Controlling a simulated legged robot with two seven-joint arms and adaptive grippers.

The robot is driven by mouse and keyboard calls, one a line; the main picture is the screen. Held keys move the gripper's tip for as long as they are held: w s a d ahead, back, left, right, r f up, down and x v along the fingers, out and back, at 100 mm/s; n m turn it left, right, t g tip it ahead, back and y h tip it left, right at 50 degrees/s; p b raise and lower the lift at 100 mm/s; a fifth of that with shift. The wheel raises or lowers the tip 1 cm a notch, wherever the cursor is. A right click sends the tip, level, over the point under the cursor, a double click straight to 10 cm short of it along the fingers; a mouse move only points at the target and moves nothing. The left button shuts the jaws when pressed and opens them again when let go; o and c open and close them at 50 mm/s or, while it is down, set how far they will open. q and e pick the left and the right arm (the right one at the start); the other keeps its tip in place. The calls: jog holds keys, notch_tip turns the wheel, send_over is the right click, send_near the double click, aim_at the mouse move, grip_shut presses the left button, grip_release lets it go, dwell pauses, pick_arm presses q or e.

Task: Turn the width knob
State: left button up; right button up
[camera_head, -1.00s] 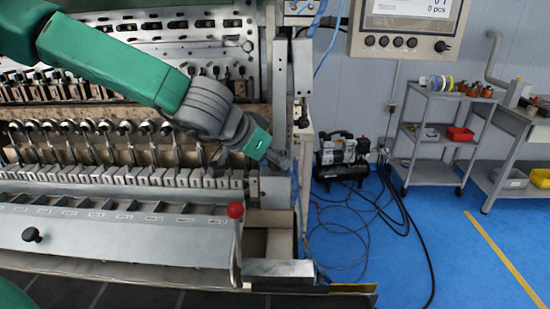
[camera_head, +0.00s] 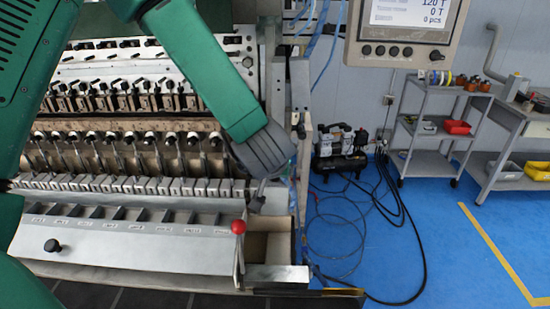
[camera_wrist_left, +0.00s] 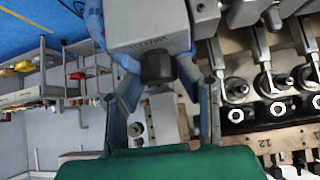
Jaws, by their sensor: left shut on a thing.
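The dark round width knob (camera_wrist_left: 157,66) sticks out of a grey block (camera_wrist_left: 150,25) with a small label, unreadable here, in the left wrist view. My left gripper (camera_wrist_left: 159,80) has one finger on each side of the knob and is shut on it. In the head view my left arm comes down from the top, and its grey wrist (camera_head: 263,152) is at the right end of the winder. The wrist hides the knob and most of the gripper there. My right gripper is not in view.
The coil winder (camera_head: 125,255) with its rows of spindles fills the left. A red ball-topped lever (camera_head: 238,227) stands below the wrist. A display panel (camera_head: 405,30) hangs at upper right.

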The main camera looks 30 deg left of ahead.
pick_arm(q)
jog(key=shift+n+g+y+p, duration=0.4)
jog(key=shift+n+y+p, duration=0.1)
jog(key=shift+n+p, duration=0.5)
jog(key=o, duration=1.1)
jog(key=shift+o, duration=0.2)
jog(key=shift+s+d+r, duration=0.1)
jog(key=shift+d+r, duration=0.05)
jog(key=v, duration=1.1)
jog(key=shift+d, duration=0.2)
